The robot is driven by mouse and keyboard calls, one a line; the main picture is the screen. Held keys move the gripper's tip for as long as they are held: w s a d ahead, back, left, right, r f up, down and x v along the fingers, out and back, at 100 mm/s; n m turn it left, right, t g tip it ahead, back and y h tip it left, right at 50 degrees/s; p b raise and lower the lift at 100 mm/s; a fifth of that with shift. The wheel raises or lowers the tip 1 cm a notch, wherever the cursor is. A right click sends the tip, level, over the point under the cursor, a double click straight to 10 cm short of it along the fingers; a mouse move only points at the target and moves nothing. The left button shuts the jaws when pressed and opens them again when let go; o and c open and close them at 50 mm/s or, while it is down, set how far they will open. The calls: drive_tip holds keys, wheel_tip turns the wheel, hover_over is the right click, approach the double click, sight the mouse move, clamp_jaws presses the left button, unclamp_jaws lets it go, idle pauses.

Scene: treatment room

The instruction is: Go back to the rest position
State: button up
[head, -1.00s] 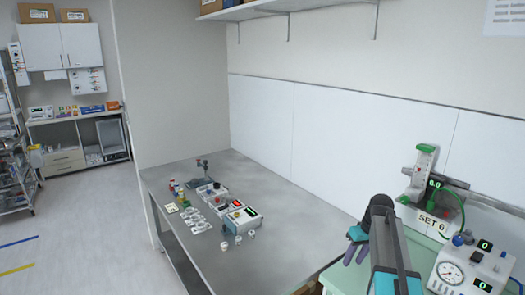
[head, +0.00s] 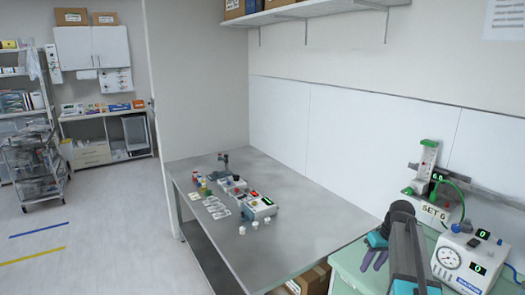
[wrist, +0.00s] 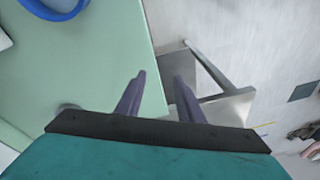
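My gripper (head: 375,258) shows at the lower right of the head view, with its purple fingers beside the green-topped counter (head: 345,262). In the wrist view the two purple fingers (wrist: 157,95) stand apart with nothing between them, so my gripper is open and empty. The wrist view looks down past the corner of the green counter (wrist: 90,70) toward the floor. The rest position itself is not marked in any view.
A grey table (head: 300,225) holds small bottles, dishes and devices. Cardboard boxes (head: 310,282) sit below the table. Open floor (head: 110,220) lies at the left.

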drive_tip(key=s+a+f+n+g+b, duration=0.15)
drive_tip(key=s+a+f, duration=0.35)
drive_tip(key=f, duration=0.5)
drive_tip(key=s+a+f+g+b, duration=0.2)
drive_tip(key=s+a+f, duration=0.3)
drive_tip(key=f, duration=0.5)
drive_tip(key=s+a+f+g+b, duration=0.1)
drive_tip(key=s+a+f, duration=0.4)
drive_tip(key=f, duration=0.4)
drive_tip(key=s+a+f+m+g+h+b, duration=0.1)
drive_tip(key=s+a+f+m+b, duration=0.1)
drive_tip(key=s+f, duration=0.8)
drive_tip(key=s+a+f+m+g+b, duration=0.1)
drive_tip(key=s+a+f, duration=0.3)
drive_tip(key=s+f, duration=0.6)
drive_tip(key=shift+s+m+g+h+b, duration=0.35)
drive_tip(key=shift+s+g+h, duration=0.1)
drive_tip(key=shift+s, duration=3.65)
drive_tip(key=shift+a, duration=0.1)
drive_tip(key=shift+r, duration=0.1)
drive_tip(key=shift+c, duration=0.4)
